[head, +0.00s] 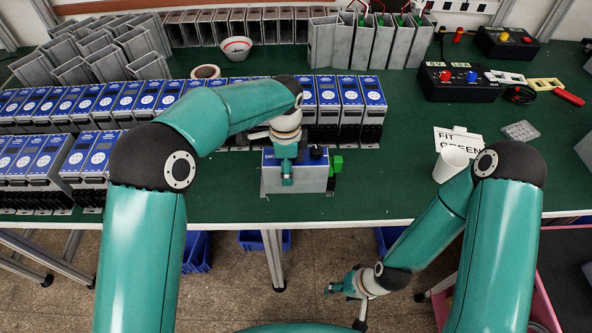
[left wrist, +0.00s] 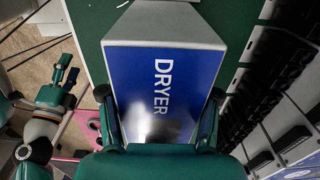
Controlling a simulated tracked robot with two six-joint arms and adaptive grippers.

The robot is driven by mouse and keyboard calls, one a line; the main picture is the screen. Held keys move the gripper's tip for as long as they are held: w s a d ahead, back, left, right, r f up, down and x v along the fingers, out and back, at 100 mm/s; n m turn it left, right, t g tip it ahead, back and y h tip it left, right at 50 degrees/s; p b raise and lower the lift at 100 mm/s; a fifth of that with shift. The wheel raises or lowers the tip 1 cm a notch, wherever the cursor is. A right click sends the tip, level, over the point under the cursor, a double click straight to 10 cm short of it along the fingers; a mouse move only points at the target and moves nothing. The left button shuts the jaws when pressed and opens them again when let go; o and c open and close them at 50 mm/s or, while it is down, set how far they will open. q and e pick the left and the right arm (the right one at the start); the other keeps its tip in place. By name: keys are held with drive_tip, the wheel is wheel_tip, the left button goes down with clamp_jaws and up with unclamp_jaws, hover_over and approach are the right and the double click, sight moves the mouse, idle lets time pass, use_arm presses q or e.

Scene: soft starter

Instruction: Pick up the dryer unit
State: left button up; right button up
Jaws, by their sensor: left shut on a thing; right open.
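The dryer unit (head: 312,181) is a grey box with a blue label face at the front edge of the green table. In the left wrist view its blue face reads "DRYER" (left wrist: 180,75). My left gripper (head: 286,172) reaches down onto it from above. In the left wrist view its two fingers (left wrist: 161,112) lie along opposite sides of the box, shut on it. I cannot tell whether the box touches the table. My right gripper (head: 340,287) hangs open and empty below the table's front edge. It also shows in the left wrist view (left wrist: 65,76).
Rows of blue-and-grey soft starters (head: 100,155) fill the table's left side. Grey housings (head: 370,42) stand at the back. A white cup (head: 450,164) stands right, near a "FIT GREEN" card (head: 455,140). A small green block (head: 337,163) sits against the dryer unit's right side.

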use_arm(q)
drive_tip(key=shift+c, duration=0.6)
drive_tip(key=shift+r, duration=0.2)
drive_tip(key=shift+w+r, duration=0.1)
drive_tip(key=shift+r, duration=0.45)
wheel_tip(320, 180, up, 9)
wheel_tip(320, 180, up, 10)
drive_tip(key=p, duration=0.1)
drive_tip(key=shift+f+p, duration=0.2)
drive_tip(key=shift+p, duration=0.1)
